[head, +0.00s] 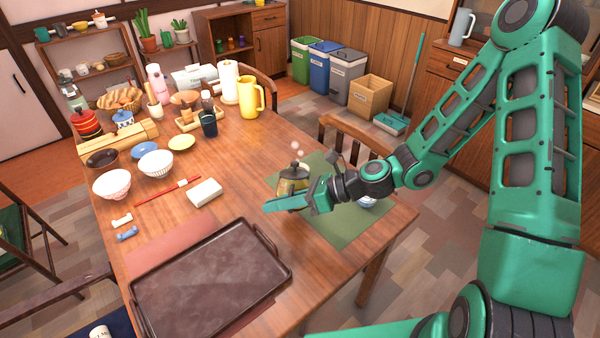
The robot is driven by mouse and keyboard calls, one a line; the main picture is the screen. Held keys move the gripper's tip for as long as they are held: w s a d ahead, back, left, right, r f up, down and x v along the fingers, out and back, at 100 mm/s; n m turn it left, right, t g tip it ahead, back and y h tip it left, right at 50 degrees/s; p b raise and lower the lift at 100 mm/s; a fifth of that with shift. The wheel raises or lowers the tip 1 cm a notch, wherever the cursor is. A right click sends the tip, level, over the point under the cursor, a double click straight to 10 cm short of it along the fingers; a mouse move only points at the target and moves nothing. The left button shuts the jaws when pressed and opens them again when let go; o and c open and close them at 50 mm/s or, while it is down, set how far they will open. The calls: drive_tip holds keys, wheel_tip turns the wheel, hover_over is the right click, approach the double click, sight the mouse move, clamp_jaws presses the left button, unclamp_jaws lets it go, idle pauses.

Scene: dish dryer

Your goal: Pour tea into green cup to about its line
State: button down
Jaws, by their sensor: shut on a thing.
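A brass-coloured teapot (291,186) with a dark lid is on the far side of my gripper, over the green mat. Small pale puffs like steam show above it. My gripper (300,200) is shut on the teapot; its fingers hide the lower part of the pot and the exact hold. I cannot tell whether the pot touches the mat or is tilted. A white and blue cup or bowl (367,203) shows partly below my wrist on the mat. I cannot make out a green cup or its line; my arm covers part of the mat.
The green mat (345,235) lies near the table's right edge. A large dark tray (212,285) fills the near side. Bowls (112,184), a white block (205,192) and red chopsticks (168,190) lie at left. A yellow pitcher (250,97) stands at the back.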

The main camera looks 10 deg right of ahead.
drive_tip(key=shift+w+d+r+p, duration=0.25)
drive_tip(key=shift+r+p, duration=0.1)
drive_tip(key=shift+r, duration=0.2)
drive_tip(key=shift+w+r+m+g+p, duration=0.2)
drive_tip(key=shift+r+p, duration=0.2)
drive_tip(key=shift+p, duration=0.4)
drive_tip(key=shift+w+r+m+g+p, duration=0.1)
drive_tip(key=shift+r+m+g+p, duration=0.1)
drive_tip(key=shift+r+p, duration=0.4)
idle(0.9)
drive_tip(key=shift+w+f+p, duration=0.1)
drive_tip(key=shift+w+p, duration=0.15)
drive_tip(key=shift+p, duration=0.8)
drive_tip(key=shift+w+d+r+m+g, duration=0.1)
drive_tip(key=shift+w+r+m+g, duration=0.1)
drive_tip(key=shift+w, duration=0.15)
drive_tip(key=shift+w+d+r+m+g, duration=0.1)
drive_tip(key=shift+w+m, duration=0.1)
drive_tip(key=shift+w, duration=0.1)
idle(3.5)
